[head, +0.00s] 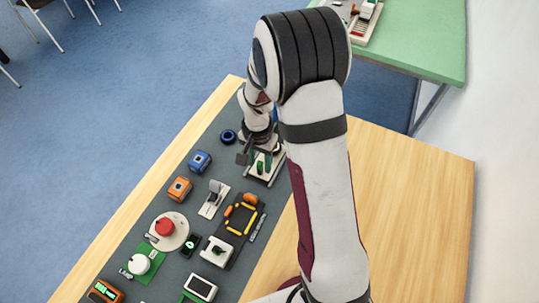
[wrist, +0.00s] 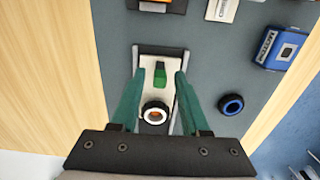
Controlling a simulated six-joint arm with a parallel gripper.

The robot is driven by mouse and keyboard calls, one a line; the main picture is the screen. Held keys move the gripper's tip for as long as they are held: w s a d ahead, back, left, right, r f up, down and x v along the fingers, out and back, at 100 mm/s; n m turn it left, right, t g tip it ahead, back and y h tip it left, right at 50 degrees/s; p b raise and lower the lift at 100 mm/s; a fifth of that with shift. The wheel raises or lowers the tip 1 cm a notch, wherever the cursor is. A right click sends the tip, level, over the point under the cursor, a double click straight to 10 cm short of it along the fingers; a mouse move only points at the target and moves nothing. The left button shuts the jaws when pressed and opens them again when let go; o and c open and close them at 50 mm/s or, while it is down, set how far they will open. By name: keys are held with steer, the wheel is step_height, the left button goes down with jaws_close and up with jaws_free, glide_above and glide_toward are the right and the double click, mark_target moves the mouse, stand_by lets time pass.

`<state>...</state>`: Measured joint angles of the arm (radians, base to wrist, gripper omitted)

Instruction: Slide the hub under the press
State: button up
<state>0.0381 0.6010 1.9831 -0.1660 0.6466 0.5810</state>
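A cream base plate (wrist: 146,68) with grey side rails lies on the dark mat below my gripper (wrist: 158,74). A green block (wrist: 160,76) stands on the plate between the fingertips, with clear gaps on both sides. Nearer the palm, a pale ring with a dark rim and orange centre (wrist: 155,114) sits between the fingers; it looks like the hub. A dark bar (wrist: 162,51) crosses the plate's far end. I cannot tell for sure which part is the press. My gripper is open. In the head view the arm partly hides the plate (head: 256,178).
A blue ring (wrist: 231,104) lies right of the plate in the wrist view. A blue box (wrist: 277,48) is farther off. An orange box (head: 179,189), a lever plate (head: 213,199) and a red button (head: 165,227) stand along the mat. Bare wood lies on both sides.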

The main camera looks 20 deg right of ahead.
jaws_close()
steer(key=shift+w+d, duration=4.2)
steer(key=shift+w, duration=0.1)
steer(key=shift+o, duration=1.2)
jaws_free()
steer(key=shift+s, duration=0.1)
step_height(320, 180, up, 7)
